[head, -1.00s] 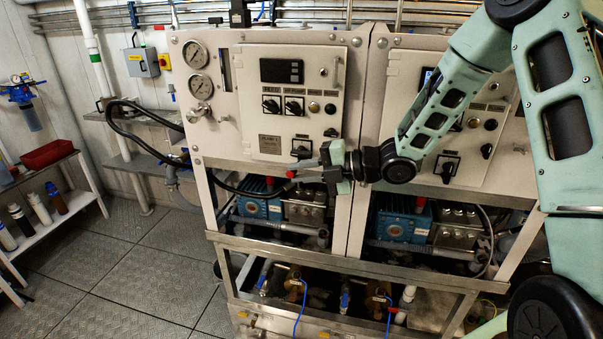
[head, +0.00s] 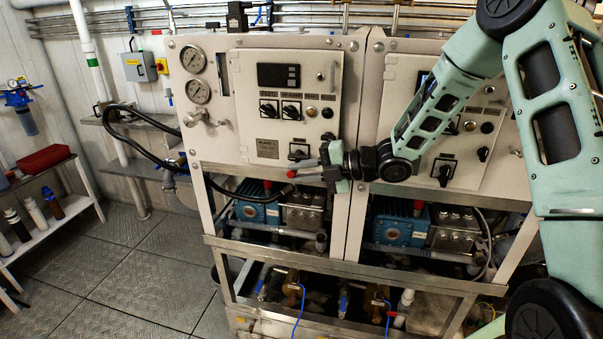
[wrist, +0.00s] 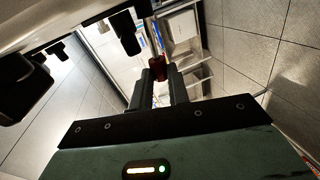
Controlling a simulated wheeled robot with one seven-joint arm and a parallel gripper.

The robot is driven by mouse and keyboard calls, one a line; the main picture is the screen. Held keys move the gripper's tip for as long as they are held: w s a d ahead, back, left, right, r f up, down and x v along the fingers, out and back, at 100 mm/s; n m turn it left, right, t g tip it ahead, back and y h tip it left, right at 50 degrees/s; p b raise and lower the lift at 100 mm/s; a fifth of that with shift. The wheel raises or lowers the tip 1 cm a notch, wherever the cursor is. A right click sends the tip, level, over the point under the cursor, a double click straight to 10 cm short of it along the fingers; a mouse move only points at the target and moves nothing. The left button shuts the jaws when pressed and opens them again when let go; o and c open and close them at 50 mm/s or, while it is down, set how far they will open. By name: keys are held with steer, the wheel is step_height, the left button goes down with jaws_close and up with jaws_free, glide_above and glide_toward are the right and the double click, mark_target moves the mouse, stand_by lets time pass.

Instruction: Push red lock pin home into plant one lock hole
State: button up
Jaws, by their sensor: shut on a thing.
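The red lock pin (head: 291,174) is small and sits at the tips of my gripper (head: 301,170). It also shows in the wrist view (wrist: 157,67), between the two dark fingertips (wrist: 159,77), which are shut on it. My gripper points left in the head view, in front of the lower edge of the plant one panel (head: 245,120). A black rotary switch (head: 299,152) with a pale plate is just above the fingers on this panel. I cannot make out the lock hole, nor whether the pin touches the panel.
The plant two panel (head: 400,95) stands to the right, behind my arm. Blue pumps (head: 258,210) sit in the open frame below. A black hose (head: 150,145) loops at the left. A shelf with a red tray (head: 45,158) and bottles is far left. The floor (head: 130,265) there is clear.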

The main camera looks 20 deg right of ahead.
steer(key=shift+w+d, duration=0.2)
steer(key=shift+w, duration=0.05)
steer(key=o, duration=0.9)
steer(key=shift+s, duration=0.1)
